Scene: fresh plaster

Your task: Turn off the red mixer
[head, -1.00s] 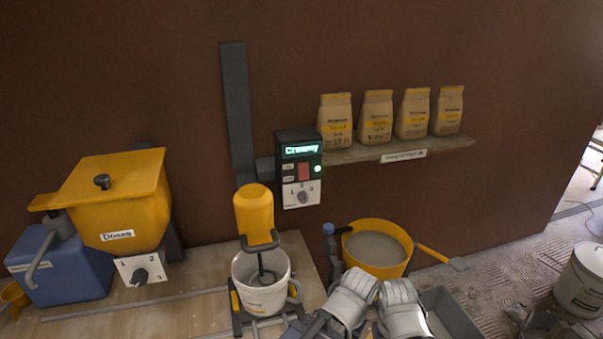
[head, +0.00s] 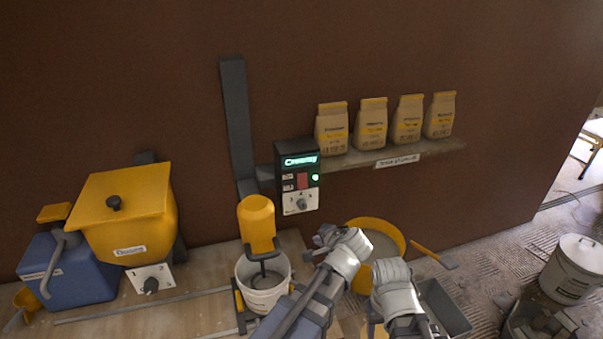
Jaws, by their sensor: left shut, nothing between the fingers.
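The mixer (head: 256,222) has a yellow body, not red, and stands over a white bucket (head: 264,299) with its whisk inside. My left gripper (head: 316,243) is shut and empty, below and slightly right of the dial, apart from the box in the picture. My right arm shows at the lower right, but its gripper does not show.
A yellow hopper (head: 121,217) with a dial and a blue container (head: 72,278) stand at left. A shelf (head: 428,149) with several bags is right of the box. A yellow tub (head: 398,238) is partly behind my arms. A white bucket (head: 574,271) stands far right.

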